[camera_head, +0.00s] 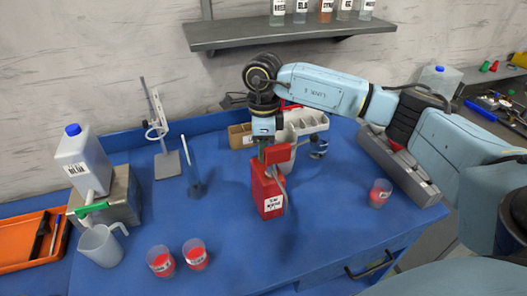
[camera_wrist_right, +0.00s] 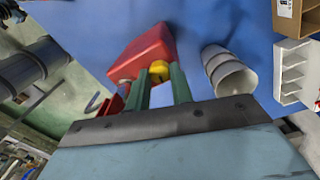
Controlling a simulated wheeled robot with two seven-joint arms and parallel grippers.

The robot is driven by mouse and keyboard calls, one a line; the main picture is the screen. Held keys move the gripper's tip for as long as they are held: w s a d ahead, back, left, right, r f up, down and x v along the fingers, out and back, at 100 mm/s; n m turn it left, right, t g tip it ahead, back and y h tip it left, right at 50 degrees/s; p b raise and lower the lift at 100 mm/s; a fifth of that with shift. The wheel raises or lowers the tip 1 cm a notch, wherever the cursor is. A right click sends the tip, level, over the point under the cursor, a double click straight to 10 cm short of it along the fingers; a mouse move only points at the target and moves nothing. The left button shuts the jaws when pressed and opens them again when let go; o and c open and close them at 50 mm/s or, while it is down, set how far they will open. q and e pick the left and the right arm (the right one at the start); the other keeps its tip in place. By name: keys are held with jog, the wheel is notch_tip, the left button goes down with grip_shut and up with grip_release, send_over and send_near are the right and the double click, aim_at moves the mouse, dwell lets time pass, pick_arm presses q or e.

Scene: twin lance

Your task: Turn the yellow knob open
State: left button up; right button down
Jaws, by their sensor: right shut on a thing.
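The red container (camera_head: 268,192) with a white label stands upright near the middle of the blue table. My right gripper (camera_head: 265,152) reaches down from above to its top. In the right wrist view, the yellow knob (camera_wrist_right: 159,70) sits against the red container (camera_wrist_right: 143,52), between the green fingertips of my right gripper (camera_wrist_right: 161,80). The fingers are shut on the knob. The knob is hidden in the head view, and its turn angle cannot be told. My left gripper is not in view.
A pale pitcher (camera_wrist_right: 230,74) stands close beside the container. Red-filled cups (camera_head: 160,262) (camera_head: 195,254) stand at the front, another cup (camera_head: 380,193) at right. A white jug (camera_head: 82,160) with a green tap stands left above a grey pitcher (camera_head: 100,246). A shelf (camera_head: 290,36) hangs behind.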

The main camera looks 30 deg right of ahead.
jog(key=shift+n+b, duration=0.3)
jog(key=shift+n, duration=0.6)
jog(key=c, duration=1.2)
grip_release()
notch_tip(320, 180, up, 14)
jog(key=shift+w+f, duration=0.25)
jog(key=shift+w, duration=0.05)
jog(key=shift+d, duration=0.1)
